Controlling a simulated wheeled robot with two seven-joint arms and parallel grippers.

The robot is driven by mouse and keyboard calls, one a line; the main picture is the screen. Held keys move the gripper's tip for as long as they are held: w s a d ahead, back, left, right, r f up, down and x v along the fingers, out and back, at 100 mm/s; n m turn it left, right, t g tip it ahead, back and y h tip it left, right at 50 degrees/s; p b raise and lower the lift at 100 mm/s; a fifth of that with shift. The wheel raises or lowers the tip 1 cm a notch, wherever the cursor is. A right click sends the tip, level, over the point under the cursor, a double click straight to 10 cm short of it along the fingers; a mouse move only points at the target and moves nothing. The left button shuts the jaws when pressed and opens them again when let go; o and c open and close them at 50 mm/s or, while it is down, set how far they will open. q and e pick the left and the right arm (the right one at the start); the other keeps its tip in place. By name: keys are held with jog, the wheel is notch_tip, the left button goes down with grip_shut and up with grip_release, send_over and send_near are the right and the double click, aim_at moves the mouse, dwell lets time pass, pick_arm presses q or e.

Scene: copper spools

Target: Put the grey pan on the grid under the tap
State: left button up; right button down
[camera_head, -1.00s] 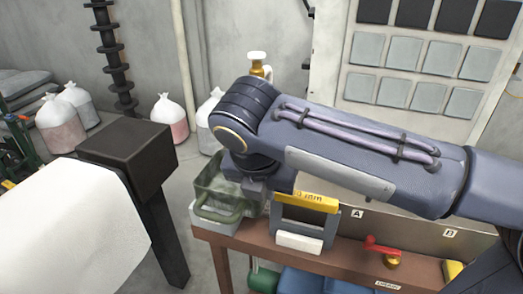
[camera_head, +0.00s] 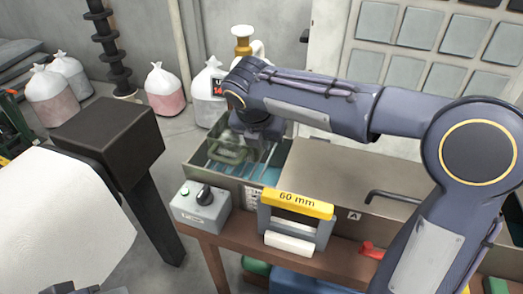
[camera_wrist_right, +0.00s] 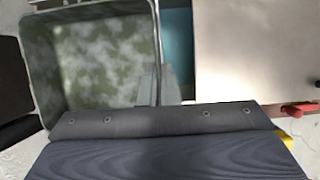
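The grey pan (camera_head: 228,148) is a greenish-grey, open-topped pan. It is over the slatted grid (camera_head: 215,172) in the open left end of the long metal tank. I cannot tell whether it touches the slats. My right gripper (camera_head: 255,140) is at the pan's right side, shut on it; its fingertips are mostly hidden. In the right wrist view the pan (camera_wrist_right: 105,62) fills the upper left, with mottled light patches inside. A brass fitting with a white top (camera_head: 242,40) rises behind the tank; I cannot tell if it is the tap.
A grey switch box (camera_head: 202,207) and a yellow-topped "60 mm" frame (camera_head: 296,204) stand at the tank's front. A metal lid (camera_head: 335,172) covers the tank to the right. A dark post (camera_head: 112,135) stands left. A red handle (camera_head: 370,250) sits below the tank.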

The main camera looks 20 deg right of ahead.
aim_at(262, 164)
jog(key=shift+w+d+f, duration=0.15)
jog(key=shift+w+f, duration=0.85)
jog(key=shift+f, duration=0.2)
jog(key=shift+w+f, duration=0.2)
jog(key=shift+f, duration=0.8)
jog(key=shift+w+f, duration=0.15)
jog(key=shift+f, duration=0.8)
jog(key=shift+f, duration=0.1)
jog(key=c, duration=1.7)
grip_release()
jog(key=v, duration=1.2)
